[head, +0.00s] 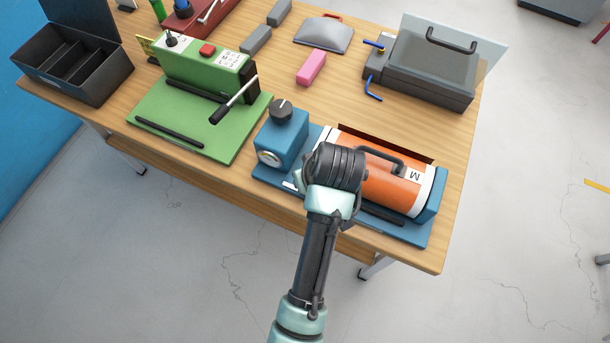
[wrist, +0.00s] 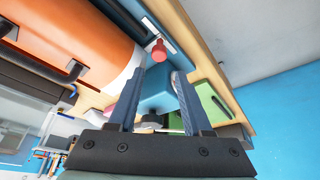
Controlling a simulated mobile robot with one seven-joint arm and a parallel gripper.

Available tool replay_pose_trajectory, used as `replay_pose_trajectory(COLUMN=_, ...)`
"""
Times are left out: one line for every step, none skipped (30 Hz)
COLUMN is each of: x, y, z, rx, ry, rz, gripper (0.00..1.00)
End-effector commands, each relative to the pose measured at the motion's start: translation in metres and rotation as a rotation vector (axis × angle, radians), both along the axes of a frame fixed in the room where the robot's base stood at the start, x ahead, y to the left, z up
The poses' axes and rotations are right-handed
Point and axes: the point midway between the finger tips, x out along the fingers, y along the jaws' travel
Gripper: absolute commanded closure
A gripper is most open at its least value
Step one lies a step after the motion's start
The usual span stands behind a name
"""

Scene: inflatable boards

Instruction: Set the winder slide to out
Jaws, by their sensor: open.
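The winder is a blue unit with an orange drum (head: 385,182) marked M, which also fills the upper left of the wrist view (wrist: 65,40). In the wrist view a small red knob (wrist: 157,48) stands at a pale slotted strip (wrist: 155,30) along the blue base, and looks like the slide. My gripper (wrist: 160,72) is open and empty, its two fingers apart with the red knob just beyond and between the tips. I cannot tell the remaining gap. In the head view my wrist hides the fingers and the knob.
A blue box (head: 283,140) with a black dial and gauge stands just left of my wrist. A green machine (head: 205,72) with a lever is further left. A grey case (head: 425,70) and a pink block (head: 311,68) lie behind. The table's front edge is close.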

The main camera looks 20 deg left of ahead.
Motion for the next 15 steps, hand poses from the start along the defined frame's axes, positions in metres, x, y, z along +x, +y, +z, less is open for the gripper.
replay_pose_trajectory(x=0.002, y=0.003, z=-0.009, rx=-0.001, ry=0.003, rz=0.001, gripper=0.51)
replay_pose_trajectory(x=0.004, y=0.004, z=-0.014, rx=-0.001, ry=0.003, rz=0.001, gripper=0.51)
replay_pose_trajectory(x=0.006, y=0.006, z=-0.022, rx=-0.001, ry=0.003, rz=0.001, gripper=0.51)
replay_pose_trajectory(x=0.008, y=0.008, z=-0.026, rx=-0.001, ry=0.002, rz=0.000, gripper=0.51)
replay_pose_trajectory(x=0.010, y=0.009, z=-0.031, rx=-0.001, ry=0.002, rz=0.000, gripper=0.51)
replay_pose_trajectory(x=0.012, y=0.011, z=-0.038, rx=-0.001, ry=0.002, rz=0.001, gripper=0.51)
replay_pose_trajectory(x=0.013, y=0.013, z=-0.043, rx=-0.001, ry=0.002, rz=0.001, gripper=0.51)
replay_pose_trajectory(x=0.014, y=0.014, z=-0.048, rx=-0.001, ry=0.002, rz=0.000, gripper=0.51)
replay_pose_trajectory(x=0.016, y=0.015, z=-0.054, rx=-0.001, ry=0.002, rz=0.000, gripper=0.51)
replay_pose_trajectory(x=0.018, y=0.017, z=-0.058, rx=-0.001, ry=0.001, rz=0.000, gripper=0.51)
replay_pose_trajectory(x=0.019, y=0.018, z=-0.062, rx=-0.001, ry=0.001, rz=0.000, gripper=0.51)
replay_pose_trajectory(x=0.021, y=0.019, z=-0.067, rx=-0.001, ry=0.000, rz=0.000, gripper=0.51)
replay_pose_trajectory(x=0.022, y=0.020, z=-0.070, rx=-0.001, ry=-0.001, rz=0.000, gripper=0.51)
replay_pose_trajectory(x=0.023, y=0.021, z=-0.074, rx=0.000, ry=0.000, rz=-0.001, gripper=0.51)
replay_pose_trajectory(x=0.024, y=0.022, z=-0.078, rx=0.000, ry=0.000, rz=-0.001, gripper=0.51)
